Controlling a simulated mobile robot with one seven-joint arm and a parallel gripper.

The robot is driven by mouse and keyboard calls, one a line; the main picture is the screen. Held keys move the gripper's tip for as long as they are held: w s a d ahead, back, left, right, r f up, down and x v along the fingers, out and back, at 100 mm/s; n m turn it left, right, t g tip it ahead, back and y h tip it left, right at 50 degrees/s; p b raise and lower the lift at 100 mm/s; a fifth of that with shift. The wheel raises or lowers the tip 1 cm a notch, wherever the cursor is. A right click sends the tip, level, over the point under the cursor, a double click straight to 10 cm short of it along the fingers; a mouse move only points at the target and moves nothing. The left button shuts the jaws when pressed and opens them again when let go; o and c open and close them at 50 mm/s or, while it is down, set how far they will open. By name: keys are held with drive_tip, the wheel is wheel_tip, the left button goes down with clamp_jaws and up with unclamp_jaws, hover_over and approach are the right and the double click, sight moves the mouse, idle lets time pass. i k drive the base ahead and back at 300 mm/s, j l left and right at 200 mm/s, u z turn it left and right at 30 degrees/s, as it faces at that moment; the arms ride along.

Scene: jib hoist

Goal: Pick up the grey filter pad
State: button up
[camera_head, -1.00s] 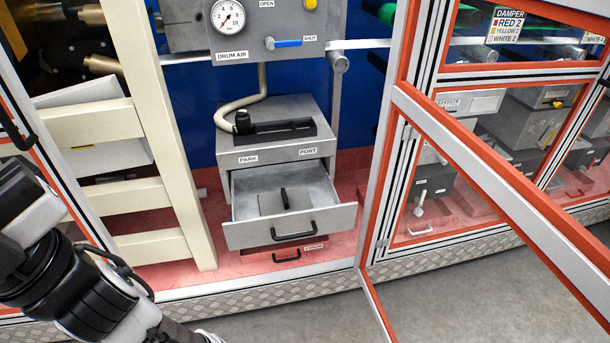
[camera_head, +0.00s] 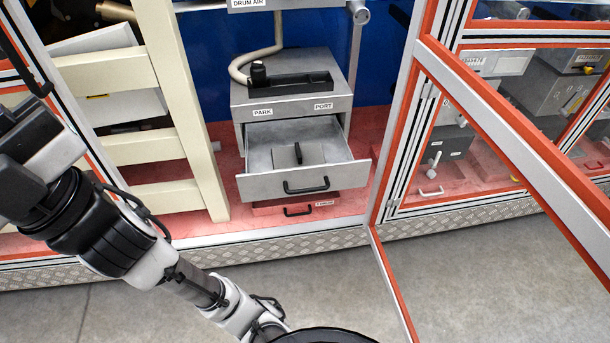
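My arm comes in from the left and runs down to the bottom edge, in front of and below the drawer. No fingers of my gripper show, and nothing of mine touches the pad or drawer.
The drawer has a black front handle (camera_head: 306,186); a red drawer (camera_head: 270,208) sits below. A black tray (camera_head: 290,87) with a hose end is on the cabinet top. A cream ladder-like frame (camera_head: 180,100) stands left. An open red-edged door (camera_head: 520,140) slants across the right.

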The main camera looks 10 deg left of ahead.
sight(299, 155)
drive_tip(key=z, duration=0.4)
drive_tip(key=j+z, duration=0.35)
drive_tip(key=j, duration=0.15)
drive_tip(key=j+z, duration=0.3)
drive_tip(key=j, duration=0.5)
drive_tip(key=k+j+z, duration=0.15)
drive_tip(key=j, duration=0.15)
drive_tip(key=k+j, duration=0.1)
drive_tip(key=j, duration=1.2)
drive_tip(key=i+j, duration=0.2)
drive_tip(key=j, duration=0.15)
drive_tip(key=i+j, duration=0.2)
drive_tip(key=j+z, duration=0.05)
drive_tip(key=j, duration=0.05)
